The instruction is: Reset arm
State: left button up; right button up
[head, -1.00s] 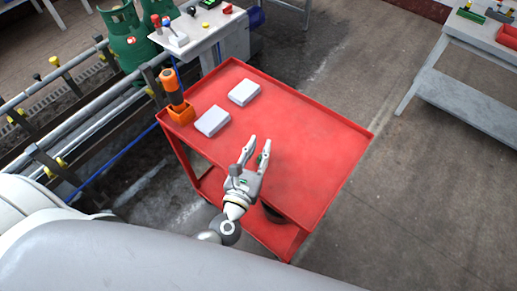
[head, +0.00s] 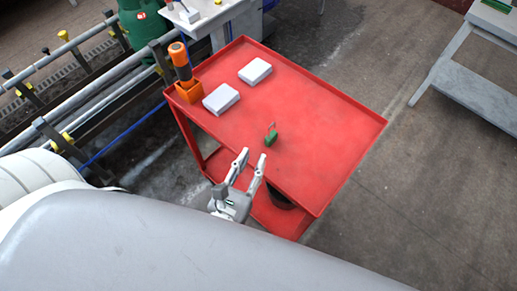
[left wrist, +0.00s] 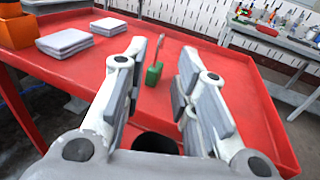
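My left gripper (head: 252,170) is open and empty at the near edge of the red cart (head: 330,125). In the left wrist view its two fingers (left wrist: 165,95) are spread apart, with the cart top ahead of them. A small green object with a thin pale stem (head: 271,138) stands on the cart top, just beyond the fingertips and apart from them. It also shows between the fingers in the left wrist view (left wrist: 153,74). My right gripper shows in neither view.
Two white stacked blocks (head: 221,99) (head: 255,71) lie on the cart's far left part. An orange holder with an orange-and-black tool (head: 188,90) stands at its left corner. Conveyor rails (head: 70,100) run along the left. A grey table (head: 470,65) stands at the right.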

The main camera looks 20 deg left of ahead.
pick_arm(q)
jog(key=shift+s+r, duration=0.1)
jog(key=shift+s, duration=0.65)
